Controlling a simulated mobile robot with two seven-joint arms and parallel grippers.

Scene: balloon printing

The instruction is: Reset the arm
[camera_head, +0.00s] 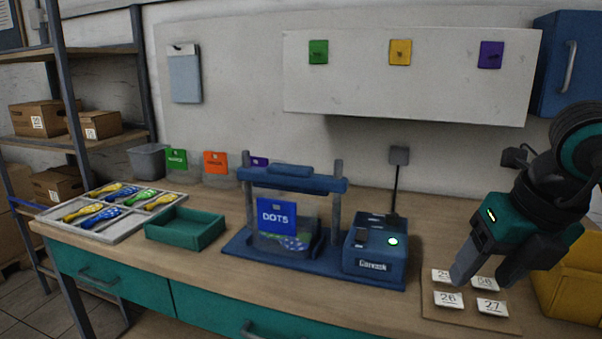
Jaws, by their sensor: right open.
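My right arm comes in from the right edge, and its right gripper (488,277) is open and empty. It hangs above a wooden board with several white number cards, including a card marked 26 (449,299) and a card marked 27 (487,308). The gripper partly hides the rear cards. A blue press (292,180) stands mid-table with a blue DOTS plate (276,216) in its frame. Its control box (374,250) shows a lit green button. My left gripper is not in view.
A teal tray (186,229) and a divided tray of colored balloons (106,233) stand at the left. A yellow bin (572,290) is close to the right gripper. A blue cabinet (566,62) hangs at the upper right. Bare tabletop lies in front of the press.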

